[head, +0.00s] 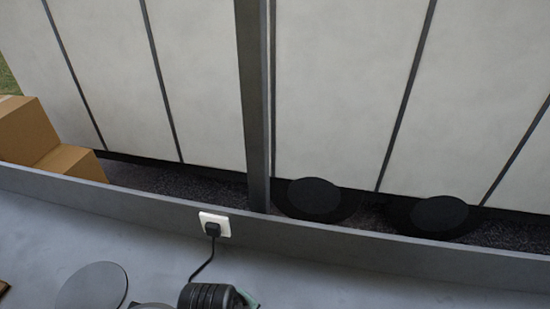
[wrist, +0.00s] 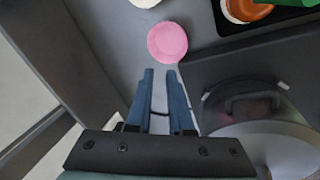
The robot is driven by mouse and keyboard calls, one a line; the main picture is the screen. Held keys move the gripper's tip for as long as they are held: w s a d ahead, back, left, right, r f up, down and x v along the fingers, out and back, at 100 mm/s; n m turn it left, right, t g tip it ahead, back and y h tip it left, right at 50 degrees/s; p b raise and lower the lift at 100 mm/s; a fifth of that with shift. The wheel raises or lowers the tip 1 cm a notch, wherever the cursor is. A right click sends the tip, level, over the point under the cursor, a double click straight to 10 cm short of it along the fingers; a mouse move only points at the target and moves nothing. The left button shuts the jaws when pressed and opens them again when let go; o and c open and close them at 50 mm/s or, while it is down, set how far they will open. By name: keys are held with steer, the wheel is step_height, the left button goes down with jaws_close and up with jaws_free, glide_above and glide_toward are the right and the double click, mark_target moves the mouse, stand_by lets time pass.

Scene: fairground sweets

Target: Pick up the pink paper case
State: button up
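The pink paper case (wrist: 167,42) shows in the wrist view as a round pink shape on a grey surface, just beyond my fingertips. My gripper (wrist: 160,74) has two blue-grey fingers with a clear gap between them and nothing held there. The case lies ahead of the fingers and slightly right of their midline, apart from them in the picture. The height of the fingers above the surface is hard to tell. The head view shows neither the case nor my gripper.
In the wrist view, a dark tray (wrist: 228,29) with an orange-brown item and something green is at top right. A shiny round object (wrist: 250,100) is at right. In the head view, a socket (head: 214,223) with a black cable is on the low wall; cardboard boxes (head: 35,135) are at left.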

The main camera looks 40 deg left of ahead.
steer(key=shift+n+g+h, duration=0.5)
steer(key=shift+g, duration=0.1)
steer(key=f, duration=0.3)
steer(key=s+f, duration=0.1)
steer(key=f, duration=0.2)
steer(key=s+d+f, duration=0.1)
steer(key=f, duration=0.2)
steer(key=shift+f, duration=0.15)
steer(key=shift+w+f+p, duration=0.2)
steer(key=shift+f, duration=0.75)
steer(key=shift+w+f+p, duration=0.15)
steer(key=shift+w+f, duration=0.05)
steer(key=shift+f, duration=0.7)
steer(key=shift+w+f+p, duration=0.2)
steer(key=shift+f, duration=0.75)
jaws_close()
